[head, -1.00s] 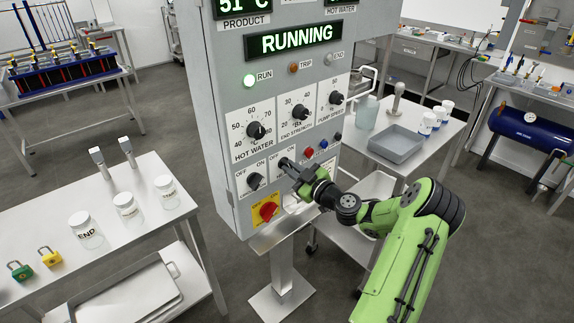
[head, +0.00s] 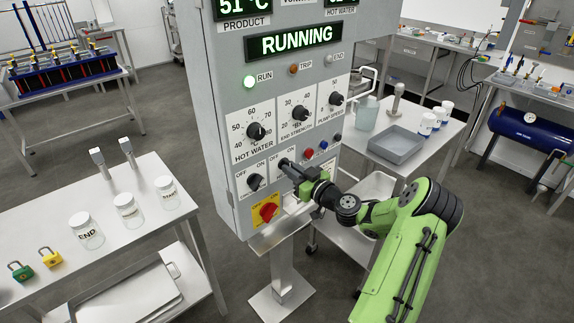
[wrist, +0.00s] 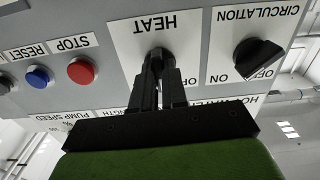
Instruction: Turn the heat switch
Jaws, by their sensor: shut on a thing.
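The heat switch is a black knob (wrist: 160,55) on a white plate labelled HEAT (wrist: 190,30), which appears upside down in the wrist view. My gripper (wrist: 159,68) is shut on this knob, with one black finger on each side. The fingers hide much of the knob, so its exact setting is hard to read.
The circulation knob (wrist: 257,58) sits beside the heat plate. A red stop button (wrist: 81,70) and a blue reset button (wrist: 38,77) are on its other side. A red and yellow rotary switch (head: 267,212) lies below. The display (head: 294,40) reads RUNNING.

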